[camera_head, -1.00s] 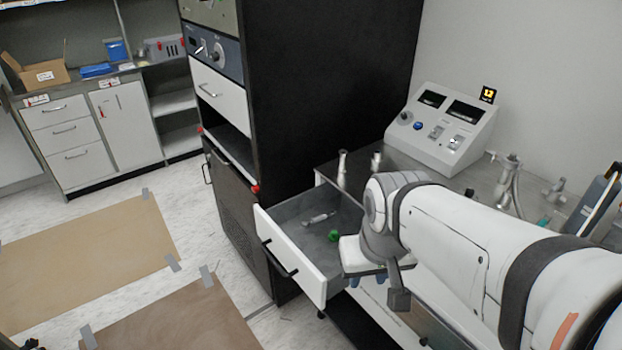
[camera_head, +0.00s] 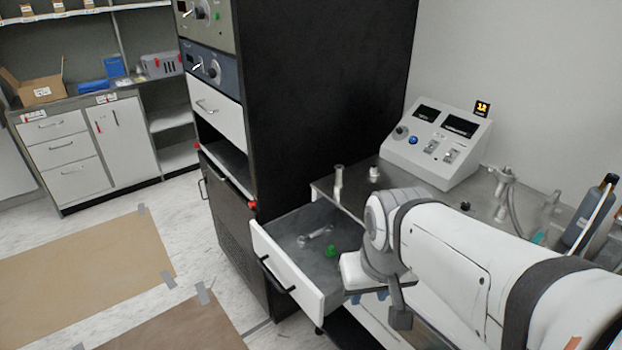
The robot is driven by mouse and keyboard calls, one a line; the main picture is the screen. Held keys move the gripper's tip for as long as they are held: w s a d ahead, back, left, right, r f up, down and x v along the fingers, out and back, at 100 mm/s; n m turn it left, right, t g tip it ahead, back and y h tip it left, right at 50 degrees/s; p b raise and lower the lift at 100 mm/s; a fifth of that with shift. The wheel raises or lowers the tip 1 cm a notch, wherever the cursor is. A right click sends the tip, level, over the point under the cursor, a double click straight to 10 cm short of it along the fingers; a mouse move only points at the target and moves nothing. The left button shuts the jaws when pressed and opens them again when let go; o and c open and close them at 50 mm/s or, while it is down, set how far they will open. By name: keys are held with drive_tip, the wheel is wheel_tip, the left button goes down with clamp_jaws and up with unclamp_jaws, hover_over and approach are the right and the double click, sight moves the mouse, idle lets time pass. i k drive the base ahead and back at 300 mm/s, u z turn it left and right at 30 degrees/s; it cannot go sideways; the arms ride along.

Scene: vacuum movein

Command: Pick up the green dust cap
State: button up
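The green dust cap (camera_head: 331,251) is a small green piece lying on the grey floor of the open drawer (camera_head: 294,220). It is near the drawer's right side, beside my arm. My wrist is just right of the cap, over the drawer's right end. I see a gap between cap and hand.
A metal fitting (camera_head: 339,183) and a grey control box (camera_head: 437,146) stand on the bench. A tall black cabinet (camera_head: 318,100) borders the drawer at left.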

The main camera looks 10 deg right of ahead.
sight(332, 251)
drive_tip(key=z, duration=0.1)
drive_tip(key=k, duration=0.5)
drive_tip(key=u, duration=1.25)
drive_tip(key=i, duration=2.15)
drive_tip(key=z, duration=2.45)
